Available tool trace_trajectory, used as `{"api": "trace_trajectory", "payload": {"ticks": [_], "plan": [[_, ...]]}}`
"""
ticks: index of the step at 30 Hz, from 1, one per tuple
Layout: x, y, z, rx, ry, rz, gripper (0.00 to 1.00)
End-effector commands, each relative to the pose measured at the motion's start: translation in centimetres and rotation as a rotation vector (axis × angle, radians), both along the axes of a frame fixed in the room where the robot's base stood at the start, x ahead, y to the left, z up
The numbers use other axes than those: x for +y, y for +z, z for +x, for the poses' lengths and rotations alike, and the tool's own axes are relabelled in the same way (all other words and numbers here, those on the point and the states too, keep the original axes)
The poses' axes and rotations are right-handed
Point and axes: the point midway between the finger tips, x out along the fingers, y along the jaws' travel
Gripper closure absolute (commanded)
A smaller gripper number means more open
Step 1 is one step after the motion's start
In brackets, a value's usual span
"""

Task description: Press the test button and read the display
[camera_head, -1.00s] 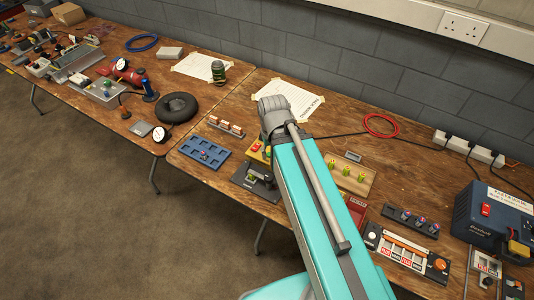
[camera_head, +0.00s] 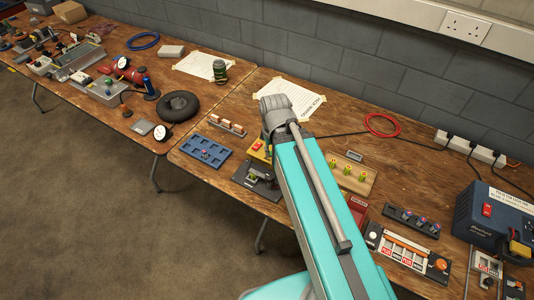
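I cannot tell for certain which part is the test button or the display. My teal arm rises from the bottom of the view to a grey joint above the table. My gripper is not visible; the arm hides the area behind it.
A white panel with orange knobs (camera_head: 404,249), a dark strip (camera_head: 411,222) and a blue charger box (camera_head: 490,213) stand at right. A blue tray (camera_head: 206,153) and dark stand (camera_head: 259,183) lie left of my arm. A red cable ring (camera_head: 382,125) lies near the wall.

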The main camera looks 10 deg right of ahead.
Motion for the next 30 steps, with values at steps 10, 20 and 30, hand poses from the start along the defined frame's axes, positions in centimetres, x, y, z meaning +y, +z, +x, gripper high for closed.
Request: {"api": "trace_trajectory", "payload": {"ticks": [10, 20, 30], "plan": [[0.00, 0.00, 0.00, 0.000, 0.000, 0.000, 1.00], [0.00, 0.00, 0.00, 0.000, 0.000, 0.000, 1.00], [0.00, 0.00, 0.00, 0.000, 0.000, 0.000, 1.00]]}}
